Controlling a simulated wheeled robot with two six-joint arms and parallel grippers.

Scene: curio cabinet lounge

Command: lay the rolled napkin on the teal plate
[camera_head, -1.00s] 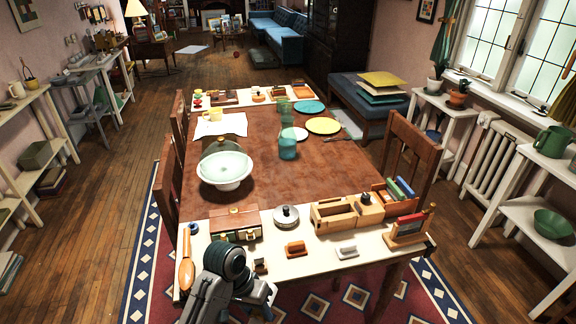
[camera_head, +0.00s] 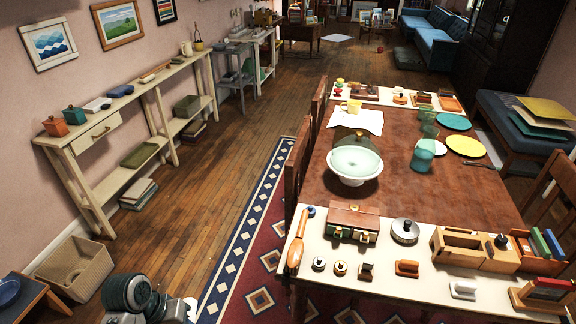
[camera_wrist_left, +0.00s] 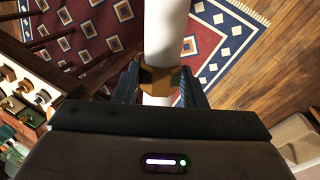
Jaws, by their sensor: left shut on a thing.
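The rolled napkin (camera_wrist_left: 167,30) is a white roll with a brown ring around it, seen in the left wrist view. My left gripper (camera_wrist_left: 160,82) is shut on it at the ring, and the roll extends away from the jaws over the floor and rug. The teal plate (camera_head: 454,122) lies flat and bare at the far right part of the table, well away from my left arm. My right gripper is not in view.
The brown table (camera_head: 420,190) holds a white cake stand (camera_head: 355,162), teal glasses (camera_head: 423,154), a yellow plate (camera_head: 466,146) and a small white plate (camera_head: 436,147). A wicker basket (camera_head: 75,270) stands at lower left. Wooden floor between shelf and table is clear.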

